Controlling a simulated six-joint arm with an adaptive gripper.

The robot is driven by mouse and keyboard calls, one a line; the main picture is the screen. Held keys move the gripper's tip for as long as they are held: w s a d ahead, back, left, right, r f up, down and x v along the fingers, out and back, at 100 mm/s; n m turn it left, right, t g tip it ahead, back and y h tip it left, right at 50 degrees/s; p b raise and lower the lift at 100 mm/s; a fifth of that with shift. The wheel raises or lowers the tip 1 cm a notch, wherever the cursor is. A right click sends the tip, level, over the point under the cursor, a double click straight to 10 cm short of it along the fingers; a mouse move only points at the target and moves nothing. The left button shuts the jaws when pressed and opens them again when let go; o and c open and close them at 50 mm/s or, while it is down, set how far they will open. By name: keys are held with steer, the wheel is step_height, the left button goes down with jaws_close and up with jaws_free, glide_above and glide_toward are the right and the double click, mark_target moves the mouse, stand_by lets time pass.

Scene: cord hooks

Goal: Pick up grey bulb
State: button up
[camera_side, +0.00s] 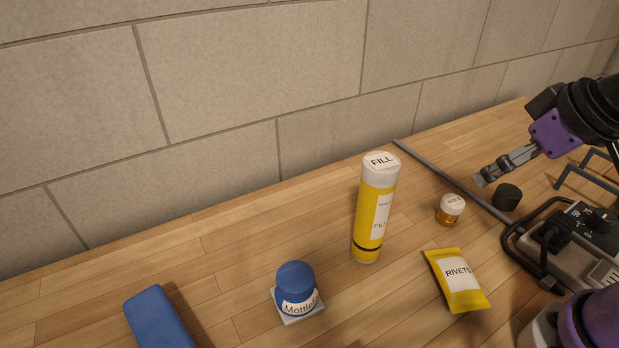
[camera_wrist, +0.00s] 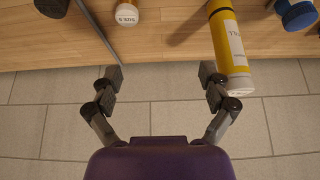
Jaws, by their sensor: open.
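I cannot make out a grey bulb in either view. My gripper (camera_side: 484,179) is at the right in the side view, held above the wooden table and empty. In the wrist view my gripper (camera_wrist: 162,78) has its two fingers spread wide, with nothing between them. A black short cylinder (camera_side: 507,197) stands on the table below and right of the fingertips in the side view. It also shows at the top left of the wrist view (camera_wrist: 51,6).
A yellow FILL tube (camera_side: 370,215) stands upright mid-table. An orange bottle (camera_side: 450,211), yellow RIVETS pouch (camera_side: 457,280), blue-lidded jar (camera_side: 296,282) and blue case (camera_side: 160,318) sit around it. A grey rod (camera_side: 450,178) and a dialled device (camera_side: 575,240) lie right. A block wall (camera_side: 250,80) stands behind.

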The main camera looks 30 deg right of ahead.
mark_target(507, 195)
steer(key=d+f+n+g+h, duration=0.1)
steer(key=d+f+n+h, duration=0.1)
steer(key=f+n, duration=0.2)
steer(key=d+f+n+g+h, duration=0.2)
steer(key=f+n+h, duration=0.1)
steer(key=f+n, duration=0.1)
steer(key=d+f+n+g+h, duration=0.2)
steer(key=f+n+h, duration=0.1)
steer(key=f+n, duration=0.1)
steer(key=shift+s+f, duration=0.2)
steer(key=shift+f, duration=0.25)
steer(key=n+h, duration=0.1)
steer(key=d+n+h, duration=0.1)
steer(key=n, duration=0.1)
steer(key=d+n+t+h, duration=0.1)
steer(key=n, duration=0.1)
steer(key=shift+w, duration=0.25)
steer(key=n, duration=0.1)
steer(key=n+t+h, duration=0.1)
steer(key=n, duration=0.1)
steer(key=shift+w+d+r+h, duration=0.2)
steer(key=shift+w+r+h, duration=0.15)
steer(key=shift+h, duration=0.05)
steer(key=shift+w+d+t, duration=0.15)
steer(key=shift+d+t, duration=0.15)
steer(key=x, duration=0.9)
steer(key=shift+w+d, duration=0.25)
steer(key=shift+d, duration=0.15)
steer(key=c, duration=1.3)
